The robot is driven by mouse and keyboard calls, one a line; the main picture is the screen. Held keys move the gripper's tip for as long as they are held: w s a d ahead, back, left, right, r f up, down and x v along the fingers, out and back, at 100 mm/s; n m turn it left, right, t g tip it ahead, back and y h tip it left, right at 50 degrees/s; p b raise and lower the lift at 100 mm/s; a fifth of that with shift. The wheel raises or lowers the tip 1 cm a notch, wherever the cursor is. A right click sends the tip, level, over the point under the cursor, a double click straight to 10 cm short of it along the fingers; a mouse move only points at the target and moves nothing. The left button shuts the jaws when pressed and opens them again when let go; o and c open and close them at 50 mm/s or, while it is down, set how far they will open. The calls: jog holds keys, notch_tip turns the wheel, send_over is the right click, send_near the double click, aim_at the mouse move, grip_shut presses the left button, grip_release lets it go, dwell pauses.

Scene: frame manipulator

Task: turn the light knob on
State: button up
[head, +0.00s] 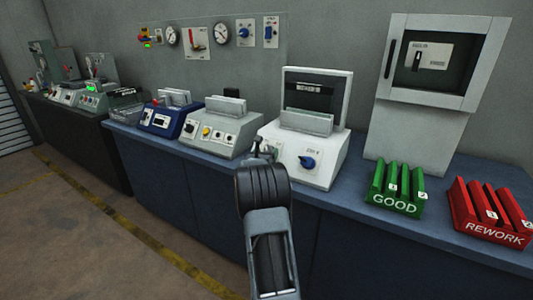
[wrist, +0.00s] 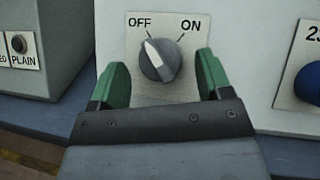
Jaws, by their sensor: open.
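The light knob (wrist: 160,60) is a dark grey round knob with a white pointer, on a white plate marked OFF and ON. Its pointer leans up and left, toward OFF. My gripper (wrist: 162,66) is open, with one green finger on each side of the knob. A gap shows between each finger and the knob, and whether the fingertips reach the panel cannot be told. In the head view my gripper (head: 263,150) is at the left front of the white box (head: 318,178), and it hides the knob.
A blue knob (head: 308,162) sits right of the light knob on the same box. A grey unit (head: 222,133) with buttons stands close on the left. Green GOOD (head: 393,203) and red REWORK (head: 492,230) racks stand on the blue bench at right.

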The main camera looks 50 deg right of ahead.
jog(key=shift+w+d, duration=0.1)
jog(key=shift+d, duration=0.2)
jog(key=c, duration=0.9)
